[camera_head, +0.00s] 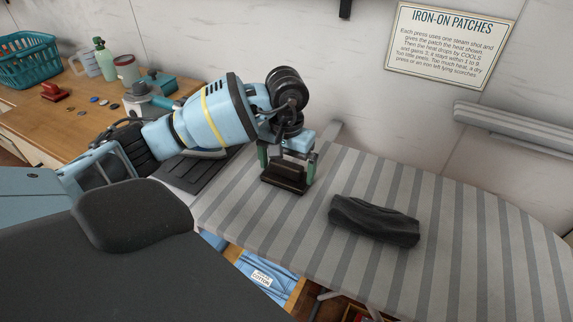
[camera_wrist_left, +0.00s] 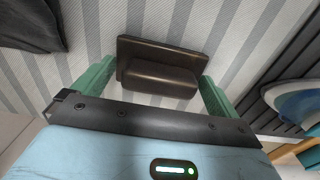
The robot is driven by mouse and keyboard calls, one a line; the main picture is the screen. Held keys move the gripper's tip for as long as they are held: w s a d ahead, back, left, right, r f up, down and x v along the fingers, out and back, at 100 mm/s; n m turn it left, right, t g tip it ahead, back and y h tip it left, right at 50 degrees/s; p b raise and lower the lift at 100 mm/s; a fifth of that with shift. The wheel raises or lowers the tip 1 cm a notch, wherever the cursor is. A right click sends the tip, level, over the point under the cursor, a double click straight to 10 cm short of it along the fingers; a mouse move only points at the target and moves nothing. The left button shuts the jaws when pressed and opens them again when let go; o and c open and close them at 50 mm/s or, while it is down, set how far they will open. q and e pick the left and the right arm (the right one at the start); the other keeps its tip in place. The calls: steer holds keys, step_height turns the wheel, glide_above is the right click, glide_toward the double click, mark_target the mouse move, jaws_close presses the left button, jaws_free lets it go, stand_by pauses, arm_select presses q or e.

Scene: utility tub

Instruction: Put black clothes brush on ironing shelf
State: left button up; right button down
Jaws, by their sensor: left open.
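The dark brown-black clothes brush (camera_head: 284,182) is on the grey striped ironing board, near its left end. My left gripper (camera_head: 287,168) is over it, pointing down, with its green fingers on either side. In the left wrist view the brush (camera_wrist_left: 160,77) lies between the two open fingers (camera_wrist_left: 155,84), with a small gap visible at each side. A grey slatted shelf (camera_head: 515,128) is on the wall at the right; I cannot tell if it is the ironing shelf. My right gripper is not in view.
A folded black cloth bundle (camera_head: 374,221) lies on the ironing board (camera_head: 470,235), right of the brush. An iron rest (camera_head: 195,172) is left of it. A wooden counter (camera_head: 50,118) at the left holds a teal basket (camera_head: 28,60) and bottles. The board's right part is clear.

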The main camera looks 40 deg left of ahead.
mark_target(286, 163)
arm_select(q)
steer(key=shift+r, duration=0.1)
step_height(286, 163, up, 12)
steer(key=shift+r+p, duration=0.1)
steer(key=shift+p, duration=0.25)
steer(key=shift+c, duration=0.4)
